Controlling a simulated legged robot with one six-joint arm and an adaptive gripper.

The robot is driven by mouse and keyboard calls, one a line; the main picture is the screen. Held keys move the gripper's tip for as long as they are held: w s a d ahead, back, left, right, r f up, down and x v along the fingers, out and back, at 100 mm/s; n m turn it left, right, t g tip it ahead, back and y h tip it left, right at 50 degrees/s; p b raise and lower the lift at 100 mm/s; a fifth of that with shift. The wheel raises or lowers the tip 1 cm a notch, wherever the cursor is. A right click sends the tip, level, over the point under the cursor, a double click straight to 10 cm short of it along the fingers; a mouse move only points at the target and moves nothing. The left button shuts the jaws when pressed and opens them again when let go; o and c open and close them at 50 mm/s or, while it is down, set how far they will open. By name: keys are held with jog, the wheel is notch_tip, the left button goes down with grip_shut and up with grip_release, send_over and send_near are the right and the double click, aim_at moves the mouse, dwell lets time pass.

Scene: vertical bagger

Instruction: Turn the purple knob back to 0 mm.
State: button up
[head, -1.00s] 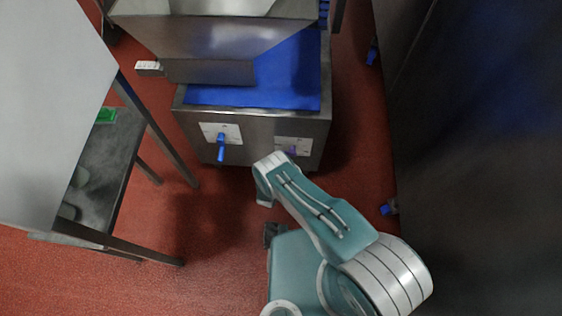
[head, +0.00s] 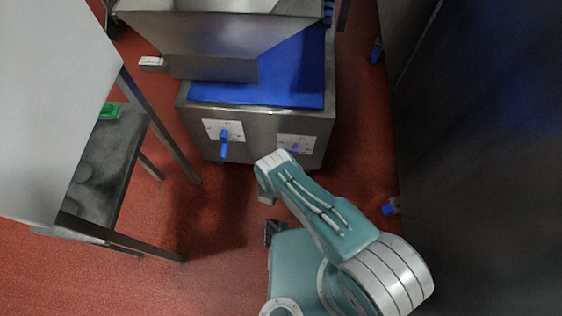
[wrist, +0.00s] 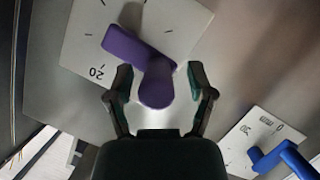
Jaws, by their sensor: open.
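The purple knob (wrist: 138,48) is a lever-like handle on a white dial plate (wrist: 185,22) with tick marks and a printed 20. In the wrist view its rounded end lies between the two fingers of my gripper (wrist: 160,78), which is open with a gap on each side. The lever's other end extends up and left toward the side of the 20. In the head view the purple knob (head: 295,149) shows small on the machine's front, just beyond my arm. My gripper's fingers cannot be made out there. The knob's 0 mark is not readable.
A blue knob (head: 225,145) sits on its own plate left of the purple one; in the wrist view this blue knob (wrist: 285,158) is at lower right. A steel table (head: 115,165) stands left, a dark cabinet (head: 470,150) right. Red floor (head: 215,235) lies between.

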jog(key=v, duration=1.2)
jog(key=shift+a+f, duration=0.1)
jog(key=shift+c, duration=0.3)
